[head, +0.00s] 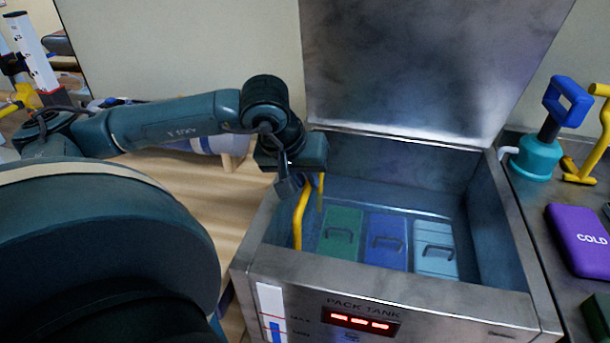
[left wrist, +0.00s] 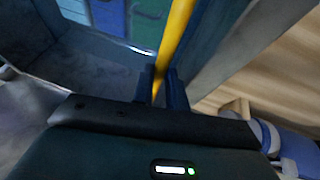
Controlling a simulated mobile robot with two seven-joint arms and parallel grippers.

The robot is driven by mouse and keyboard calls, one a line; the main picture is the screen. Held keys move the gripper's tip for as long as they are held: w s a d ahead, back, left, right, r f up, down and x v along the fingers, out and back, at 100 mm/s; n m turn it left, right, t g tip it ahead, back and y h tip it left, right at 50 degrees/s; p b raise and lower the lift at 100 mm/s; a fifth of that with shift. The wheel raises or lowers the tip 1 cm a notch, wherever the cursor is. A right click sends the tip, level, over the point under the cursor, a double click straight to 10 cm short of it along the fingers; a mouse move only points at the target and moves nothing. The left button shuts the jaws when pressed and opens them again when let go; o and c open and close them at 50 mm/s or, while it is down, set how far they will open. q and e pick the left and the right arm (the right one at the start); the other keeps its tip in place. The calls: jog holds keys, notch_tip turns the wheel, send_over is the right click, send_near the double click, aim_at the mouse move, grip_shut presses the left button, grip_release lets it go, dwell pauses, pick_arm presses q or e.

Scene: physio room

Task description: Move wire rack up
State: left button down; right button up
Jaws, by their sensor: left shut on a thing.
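The open metal pack tank (head: 400,295) holds green (head: 340,233), blue (head: 385,240) and light blue (head: 433,247) packs with dark handles, lying low inside it. A yellow bar (head: 299,220), which looks like the wire rack's handle, rises at the tank's left side; it also crosses the left wrist view (left wrist: 176,38). My left gripper (head: 300,184) is over the tank's left rim, its fingers (left wrist: 165,86) shut on the yellow bar. The rest of the rack is hard to make out under the packs. My right gripper is not in view.
The tank's raised lid (head: 430,60) stands behind it. On the right counter are a teal and blue tool (head: 540,150), a yellow stand (head: 588,165) and a purple COLD pack (head: 580,240). A wooden surface (head: 215,195) lies left of the tank.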

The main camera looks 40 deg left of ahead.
pick_arm(q)
jog(key=shift+r, duration=0.15)
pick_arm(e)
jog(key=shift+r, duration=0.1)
